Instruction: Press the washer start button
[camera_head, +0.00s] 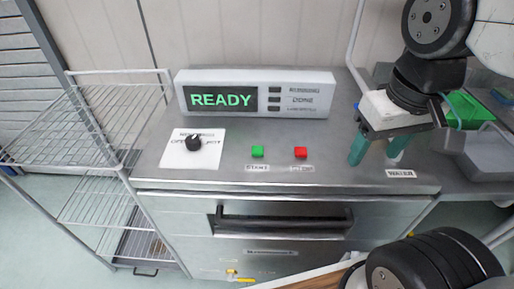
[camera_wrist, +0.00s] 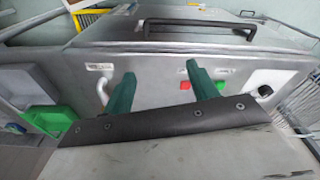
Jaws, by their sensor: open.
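The washer (camera_head: 320,185) is a steel cabinet with a flat top and a dark front handle. Its display box (camera_head: 222,99) reads READY in green letters. A green button (camera_head: 257,152) sits on the top, left of a red button (camera_head: 300,152); small labels lie in front of both. The wrist view also shows the red button (camera_wrist: 185,85) and part of the green button (camera_wrist: 220,87), beside a finger. My gripper (camera_head: 377,155) is open and empty, above the right part of the top, right of the red button. Its two teal fingers (camera_wrist: 163,95) are spread apart.
A black knob (camera_head: 193,143) on a white plate stands left of the buttons. A wire rack (camera_head: 92,130) is at the left. A green object (camera_head: 466,109) and grey container (camera_head: 482,142) lie at the right. The top between gripper and red button is clear.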

